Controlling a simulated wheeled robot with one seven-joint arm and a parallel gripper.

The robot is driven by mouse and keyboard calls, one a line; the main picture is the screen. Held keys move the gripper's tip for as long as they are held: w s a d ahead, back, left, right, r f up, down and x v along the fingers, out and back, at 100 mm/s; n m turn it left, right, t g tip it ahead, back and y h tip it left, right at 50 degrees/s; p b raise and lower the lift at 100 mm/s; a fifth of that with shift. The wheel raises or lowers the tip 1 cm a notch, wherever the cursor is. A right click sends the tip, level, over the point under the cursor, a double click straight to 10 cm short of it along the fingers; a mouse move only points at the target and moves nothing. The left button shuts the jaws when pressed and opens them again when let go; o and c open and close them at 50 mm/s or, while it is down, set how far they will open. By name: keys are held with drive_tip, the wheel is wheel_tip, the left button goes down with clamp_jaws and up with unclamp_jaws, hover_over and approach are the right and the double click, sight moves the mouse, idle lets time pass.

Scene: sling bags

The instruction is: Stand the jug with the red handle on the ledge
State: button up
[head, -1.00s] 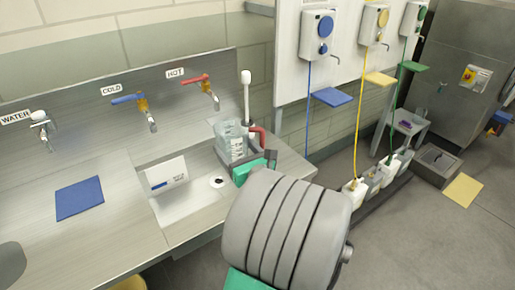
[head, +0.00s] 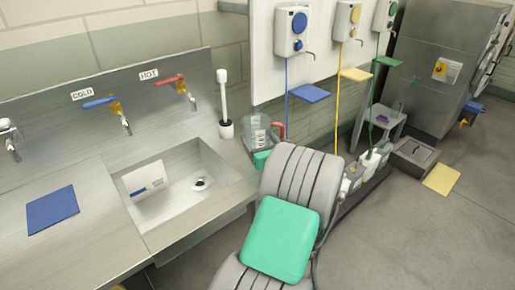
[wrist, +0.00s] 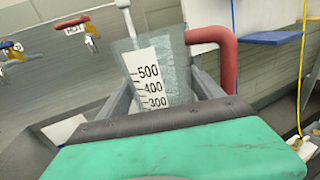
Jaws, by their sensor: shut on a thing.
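The clear jug (head: 254,132) with the red handle (head: 280,130) is upright or nearly so, near the right end of the sink counter. Whether its base touches anything is hidden. In the wrist view the jug (wrist: 160,75) shows a white scale reading 500, 400, 300, with its handle to the right. My gripper (wrist: 165,97) is shut on the jug, one finger on each side. In the head view my arm hides most of the gripper. Coloured ledges stick out below the wall dispensers: blue (head: 309,93), yellow (head: 356,75) and green (head: 388,61).
The steel sink (head: 185,190) holds a white card (head: 146,180). A white brush in a holder (head: 226,128) stands left of the jug. A blue mat (head: 52,210) lies on the left counter. Hoses and canisters (head: 370,160) stand along the wall; the floor at right is mostly open.

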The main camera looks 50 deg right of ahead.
drive_tip(key=shift+w+d+f, duration=0.1)
drive_tip(key=shift+f, duration=0.8)
drive_tip(key=shift+w+d+f, duration=0.1)
drive_tip(key=shift+f, duration=0.8)
drive_tip(key=shift+f+b, duration=0.2)
drive_tip(key=shift+b, duration=0.1)
drive_tip(key=o, duration=1.9)
drive_tip(key=shift+r, duration=0.25)
drive_tip(key=v, duration=1.2)
drive_tip(key=shift+b, duration=0.3)
